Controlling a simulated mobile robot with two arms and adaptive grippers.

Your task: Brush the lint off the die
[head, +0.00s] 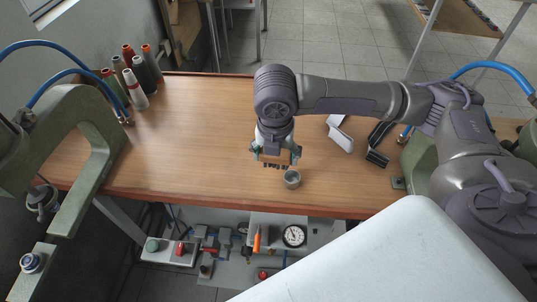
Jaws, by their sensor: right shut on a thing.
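My right gripper (276,160) hangs over the middle of the wooden table near its front edge, pointing down. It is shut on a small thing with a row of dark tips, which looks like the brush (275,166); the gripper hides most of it. A small grey metal cup-like piece (292,180), which may be the die, stands on the table just in front and to the right of the gripper. A small gap shows between them. Lint is too small to make out. My left gripper is not in view.
A green press frame (100,110) with blue hoses stands at the left, and part of another (415,158) at the right. Several thread spools (135,80) stand at the back left. White (341,138) and black (378,145) pieces lie right of the gripper. The table's left-middle is clear.

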